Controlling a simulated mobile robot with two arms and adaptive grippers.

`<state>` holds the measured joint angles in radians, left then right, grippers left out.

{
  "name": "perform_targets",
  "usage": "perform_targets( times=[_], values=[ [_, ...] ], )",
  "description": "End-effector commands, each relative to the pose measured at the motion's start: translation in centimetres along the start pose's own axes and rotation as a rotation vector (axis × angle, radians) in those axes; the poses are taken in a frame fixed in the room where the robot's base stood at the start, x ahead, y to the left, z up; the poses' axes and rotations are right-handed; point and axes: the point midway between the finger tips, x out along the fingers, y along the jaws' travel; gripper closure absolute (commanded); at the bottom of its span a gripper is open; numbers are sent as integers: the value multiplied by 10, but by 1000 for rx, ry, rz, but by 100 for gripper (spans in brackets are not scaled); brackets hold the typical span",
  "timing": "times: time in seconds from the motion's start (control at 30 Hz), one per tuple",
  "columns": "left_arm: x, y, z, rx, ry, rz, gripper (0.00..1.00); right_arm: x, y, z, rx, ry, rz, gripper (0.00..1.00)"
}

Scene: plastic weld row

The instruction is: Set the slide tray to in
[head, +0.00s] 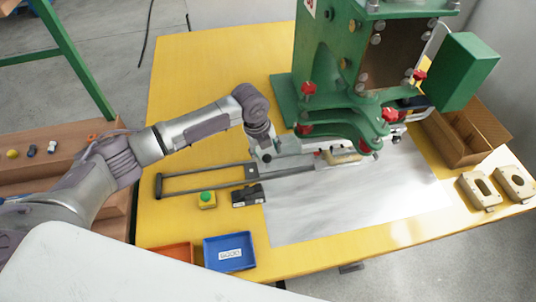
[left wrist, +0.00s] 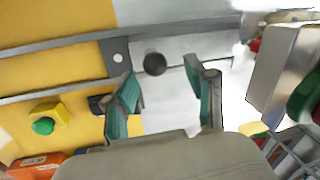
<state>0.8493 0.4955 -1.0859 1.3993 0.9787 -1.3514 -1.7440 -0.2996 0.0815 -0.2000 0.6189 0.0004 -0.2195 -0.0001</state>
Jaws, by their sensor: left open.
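The slide tray (head: 292,162) is a grey metal plate on a pair of long rails (head: 200,190). It sits at the right end of the rails, beside the green press head, and the left stretch of the rails is empty. In the left wrist view the plate (left wrist: 190,48) carries a round black knob (left wrist: 155,64). My left gripper (head: 264,152) is over the plate's left end. In the left wrist view its open fingers (left wrist: 160,80) stand on either side of the knob, with nothing between the pads. Contact with the knob cannot be told. My right gripper is not in view.
A green press (head: 340,60) stands behind the tray. A green button on a yellow box (head: 207,199), a black block (head: 248,195) and a blue bin (head: 230,252) are in front. A cardboard box (head: 452,135) stands right. The grey sheet (head: 350,205) is clear.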

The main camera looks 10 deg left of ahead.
Motion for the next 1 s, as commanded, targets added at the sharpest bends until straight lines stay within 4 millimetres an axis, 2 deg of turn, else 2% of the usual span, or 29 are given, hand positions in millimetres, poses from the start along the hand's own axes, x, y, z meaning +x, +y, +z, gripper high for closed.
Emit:
perform_targets(
  times=[0.03,0.2,0.4,0.6,1.0],
  values=[
    [-12,-1,2,2,-3,-4,44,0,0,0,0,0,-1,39],
    [-50,-2,1,2,-3,-4,44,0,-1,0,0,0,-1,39],
    [-81,-2,0,1,-1,-2,44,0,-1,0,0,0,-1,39],
    [-92,-2,0,2,0,-1,44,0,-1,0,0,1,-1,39],
    [-92,-2,0,1,0,-1,44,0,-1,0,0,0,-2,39]
  ],
)
